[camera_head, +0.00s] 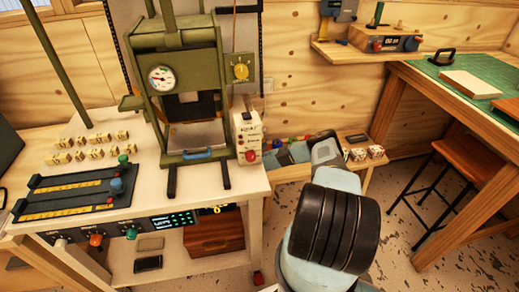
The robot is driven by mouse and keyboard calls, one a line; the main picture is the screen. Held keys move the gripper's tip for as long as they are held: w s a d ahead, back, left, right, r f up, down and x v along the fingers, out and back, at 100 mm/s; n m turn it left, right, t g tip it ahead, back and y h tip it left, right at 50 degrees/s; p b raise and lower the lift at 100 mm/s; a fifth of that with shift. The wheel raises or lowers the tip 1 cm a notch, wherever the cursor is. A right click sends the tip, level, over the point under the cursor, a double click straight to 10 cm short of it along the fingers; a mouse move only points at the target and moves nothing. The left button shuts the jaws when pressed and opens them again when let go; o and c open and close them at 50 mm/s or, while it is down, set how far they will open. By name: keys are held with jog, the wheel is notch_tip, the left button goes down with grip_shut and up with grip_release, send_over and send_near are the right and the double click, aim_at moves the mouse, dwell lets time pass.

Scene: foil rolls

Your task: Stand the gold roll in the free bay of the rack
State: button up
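I cannot make out a gold roll or a rack with a free bay in this view. Several small rounded coloured items (297,143) sit behind my arm at the back, too small and too covered to identify. My arm rises from the bottom centre, with a thick black-ringed joint in front. It hides part of the floor and of the low shelf behind it. My gripper's fingers do not show.
A white bench (215,182) at left carries a green press (180,60), a black plate with yellow scales (75,192) and several small tan blocks (90,146). A bench with a green mat (450,72) and a stool (474,158) stand at right. Speckled floor (400,205) lies open between.

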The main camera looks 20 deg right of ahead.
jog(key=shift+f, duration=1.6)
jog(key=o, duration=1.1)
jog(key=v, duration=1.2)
